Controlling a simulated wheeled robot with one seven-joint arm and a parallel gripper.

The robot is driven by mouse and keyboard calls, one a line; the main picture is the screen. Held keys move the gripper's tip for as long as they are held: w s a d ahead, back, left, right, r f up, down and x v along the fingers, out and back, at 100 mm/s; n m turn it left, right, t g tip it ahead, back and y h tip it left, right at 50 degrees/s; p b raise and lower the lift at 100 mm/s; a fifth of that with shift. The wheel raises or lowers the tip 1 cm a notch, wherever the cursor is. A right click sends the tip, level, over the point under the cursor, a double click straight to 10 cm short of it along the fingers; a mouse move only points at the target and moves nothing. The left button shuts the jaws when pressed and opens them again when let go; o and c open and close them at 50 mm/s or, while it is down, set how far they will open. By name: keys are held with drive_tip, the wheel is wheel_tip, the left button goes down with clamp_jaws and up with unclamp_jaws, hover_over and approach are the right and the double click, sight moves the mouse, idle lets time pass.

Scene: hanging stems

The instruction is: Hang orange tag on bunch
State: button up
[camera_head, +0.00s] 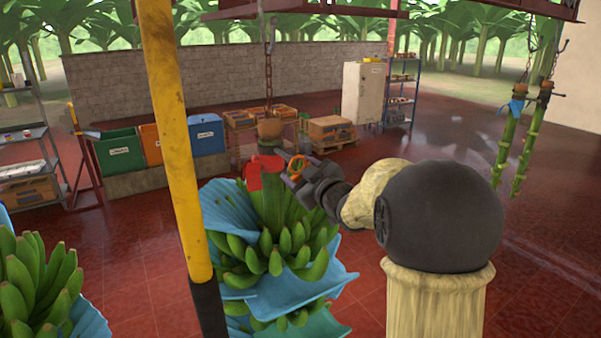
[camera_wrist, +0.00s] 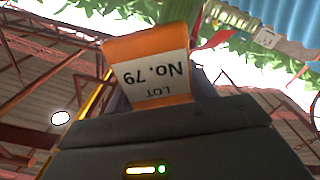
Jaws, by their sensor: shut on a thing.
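The orange tag (camera_wrist: 150,50) stands up from my gripper in the wrist view, its white label reading "LOT No. 79" upside down. In the head view it shows as a small orange loop (camera_head: 296,166) at the tip of my gripper (camera_head: 291,174). My gripper is shut on the tag. The green banana bunch (camera_head: 272,240), with blue sheets between its hands, hangs from a chain at centre. My gripper is just right of its upper stem (camera_head: 270,185); contact cannot be told. A red piece (camera_head: 252,171) is at the stem's left side.
A yellow post (camera_head: 172,130) stands left of the bunch. Another banana bunch (camera_head: 32,285) is at the lower left. Bare green stems (camera_head: 525,140) hang at the right. Bins (camera_head: 120,152), crates and a white cabinet (camera_head: 363,92) stand at the back.

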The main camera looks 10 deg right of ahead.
drive_tip(key=x, duration=0.6)
drive_tip(key=shift+w, duration=0.3)
idle(5.6)
drive_tip(key=shift+w+d+f, duration=0.2)
drive_tip(key=shift+d+f, duration=0.1)
drive_tip(key=shift+d, duration=0.05)
idle(1.0)
